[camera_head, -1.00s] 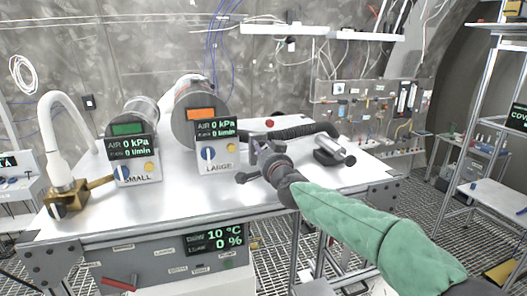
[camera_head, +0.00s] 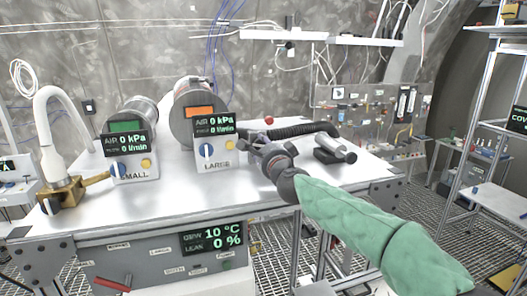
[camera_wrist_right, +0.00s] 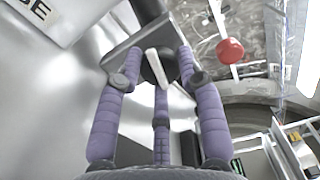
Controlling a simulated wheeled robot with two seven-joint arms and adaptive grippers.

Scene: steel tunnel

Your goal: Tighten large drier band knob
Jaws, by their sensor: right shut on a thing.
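The large drier (camera_head: 193,105) is a grey cylinder with an orange patch, behind a panel (camera_head: 216,155) marked LARGE. My right gripper (camera_head: 256,143) is just right of this panel, above the table top. In the right wrist view, its purple-grey fingers (camera_wrist_right: 160,75) are closed around a dark round knob (camera_wrist_right: 149,72) with a pale bar across it. I take this to be the band knob; the gripper hides it in the head view. My left gripper is not in view.
The small drier (camera_head: 128,118) stands left of the large one. A red ball-shaped part (camera_head: 269,120) and black ribbed hose (camera_head: 302,130) are behind my gripper. A grey cylindrical device (camera_head: 335,149) lies to the right. The front of the table (camera_head: 200,197) is clear.

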